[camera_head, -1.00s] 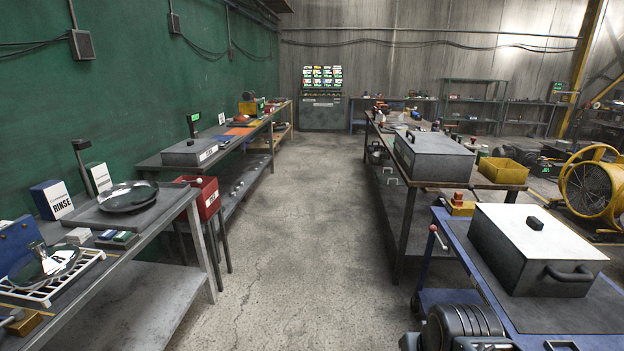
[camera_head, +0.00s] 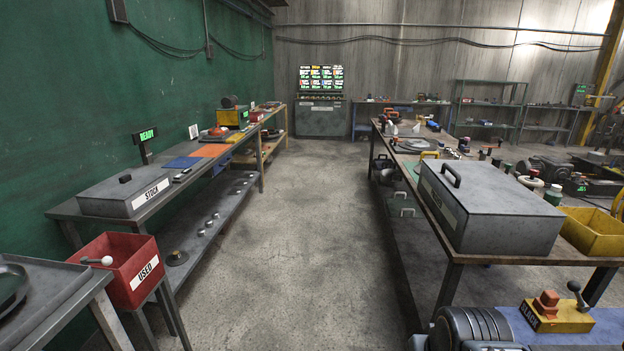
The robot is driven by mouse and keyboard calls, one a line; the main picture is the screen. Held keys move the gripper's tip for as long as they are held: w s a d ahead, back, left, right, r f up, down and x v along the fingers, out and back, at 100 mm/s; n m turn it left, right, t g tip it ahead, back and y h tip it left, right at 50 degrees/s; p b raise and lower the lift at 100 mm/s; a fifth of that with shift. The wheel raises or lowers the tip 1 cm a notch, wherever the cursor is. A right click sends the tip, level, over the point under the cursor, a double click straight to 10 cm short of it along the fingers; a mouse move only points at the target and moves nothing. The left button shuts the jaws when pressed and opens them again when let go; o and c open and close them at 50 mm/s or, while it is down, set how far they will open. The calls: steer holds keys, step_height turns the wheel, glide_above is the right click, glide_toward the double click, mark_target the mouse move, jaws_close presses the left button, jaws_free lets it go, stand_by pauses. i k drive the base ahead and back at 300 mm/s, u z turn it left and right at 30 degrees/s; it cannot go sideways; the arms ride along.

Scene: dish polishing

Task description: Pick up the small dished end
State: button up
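No part in view can be surely told as the small dished end. A dark, shiny round dish (camera_head: 12,288) shows at the left edge, cut off by the frame, on a grey bench pad (camera_head: 45,290). A flat grey round piece (camera_head: 411,146) lies on the long right bench, too far off to tell whether it is dished. My gripper's fingers do not show.
A wide concrete aisle (camera_head: 310,220) is clear ahead. On the left stand a red USED bin (camera_head: 125,268) and a grey STOCK box (camera_head: 125,192). On the right are a grey lidded box (camera_head: 490,205), a yellow bin (camera_head: 595,232) and a yellow lever block (camera_head: 560,318).

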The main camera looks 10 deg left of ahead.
mark_target(217, 131)
steer(key=u, duration=0.05)
steer(key=i, duration=4.45)
steer(key=u, duration=0.25)
steer(key=i, duration=2.2)
steer(key=u, duration=0.75)
steer(key=i, duration=1.15)
steer(key=u, duration=2)
steer(key=i, duration=1.15)
steer(key=u, duration=1)
steer(key=i, duration=0.6)
steer(key=u, duration=0.15)
